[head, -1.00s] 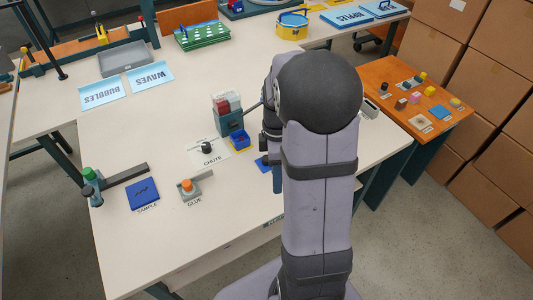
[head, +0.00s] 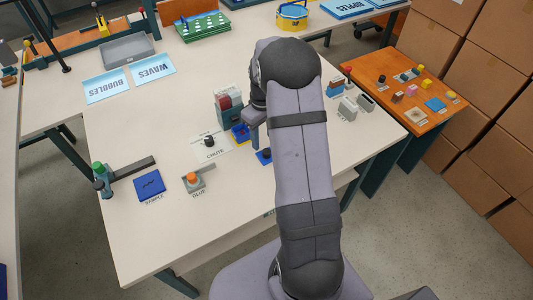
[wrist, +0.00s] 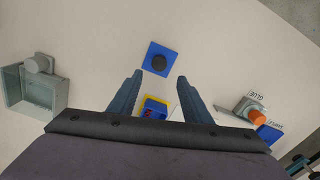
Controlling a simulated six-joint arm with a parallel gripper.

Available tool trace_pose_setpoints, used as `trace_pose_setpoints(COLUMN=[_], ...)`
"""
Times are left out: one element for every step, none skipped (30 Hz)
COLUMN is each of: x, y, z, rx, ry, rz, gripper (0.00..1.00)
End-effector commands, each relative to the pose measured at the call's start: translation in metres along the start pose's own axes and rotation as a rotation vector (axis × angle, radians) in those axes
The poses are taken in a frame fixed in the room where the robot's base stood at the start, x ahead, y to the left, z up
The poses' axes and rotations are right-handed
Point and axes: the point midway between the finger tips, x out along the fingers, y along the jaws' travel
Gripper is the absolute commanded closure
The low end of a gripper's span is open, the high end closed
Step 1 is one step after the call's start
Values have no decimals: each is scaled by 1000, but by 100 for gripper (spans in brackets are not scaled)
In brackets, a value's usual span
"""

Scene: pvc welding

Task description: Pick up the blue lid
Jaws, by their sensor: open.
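The blue lid is a flat blue square with a round dark knob on top. It lies on the white table, and in the wrist view (wrist: 151,60) it sits just beyond the fingertips, between their lines. In the head view the lid (head: 262,158) is partly hidden by my arm. My gripper (wrist: 160,78) is open and empty, with the two dark blue fingers on either side of clear space. In the head view my gripper (head: 254,133) points down above the table, close to the lid; its fingertips are hard to make out.
A small blue box on a yellow base (head: 240,134) stands near the gripper, beside a red-and-teal dispenser (head: 230,106). The black-knobbed CHUTE plate (head: 223,154), GLUE holder (head: 198,187) and blue SAMPLE square (head: 149,184) lie left. Grey containers (head: 348,107) stand right.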

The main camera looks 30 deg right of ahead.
Motion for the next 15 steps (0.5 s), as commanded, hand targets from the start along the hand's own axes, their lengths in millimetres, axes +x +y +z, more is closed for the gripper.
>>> trace_pose_setpoints(x=[2, 3, 3, 3, 4, 5, 6, 8, 12, 15, 18, 23, 27, 30, 36], y=[0, 0, 0, 0, 0, 0, 0, 0, 0, 1, 1, 2, 2, 2, 2], z=[1, 1, 1, 1, 1, 2, 2, 3, 5, 6, 7, 9, 10, 11, 12], rx=[0, 0, 0, 0, 0, 0, 0, 0, 0, 0, 0, 0, 0, 0, -1], ry=[-2, -1, -1, 0, -1, -1, -1, -2, -4, -4, -4, -4, -4, -4, -4], rz=[-1, -1, 0, 0, 0, -1, -1, -1, -3, -3, -3, -3, -3, -3, -3], gripper=[55, 55, 55, 55, 55, 55, 55, 55, 55, 55, 55, 55, 55, 55, 55])
